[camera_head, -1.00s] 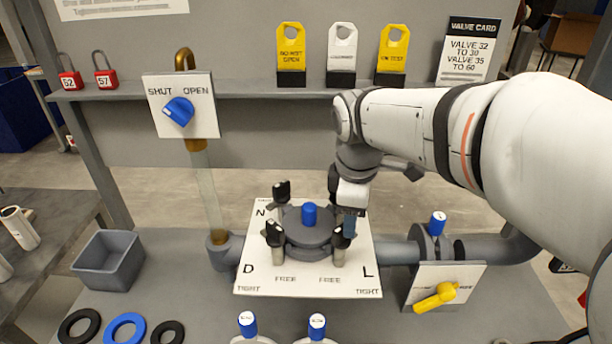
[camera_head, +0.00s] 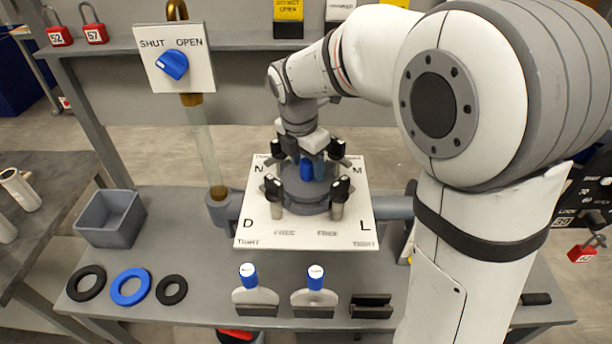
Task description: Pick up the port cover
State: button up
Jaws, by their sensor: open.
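The port cover is a round dark grey lid (camera_head: 304,196) with a blue knob (camera_head: 307,170) standing up at its middle. It sits on a white plate (camera_head: 262,232) marked N, M, D and L. Several black-handled clamps stand around it; two show in front, one at front left (camera_head: 274,197) and one at front right (camera_head: 340,197). Two more black handles show behind. My gripper (camera_head: 306,160) points down directly over the cover, with its open fingers at the blue knob. Whether the fingers touch the knob is hard to tell.
A blue valve handle (camera_head: 172,65) is on a SHUT/OPEN plate at the upper left. A grey bin (camera_head: 110,218) and rings, one blue (camera_head: 130,287), lie at the left. Two blue-topped tools (camera_head: 248,283) stand in front. My arm hides the right side.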

jog(key=shift+w+d+f, duration=0.1)
jog(key=shift+f, duration=0.6)
jog(key=shift+c, duration=0.4)
grip_shut()
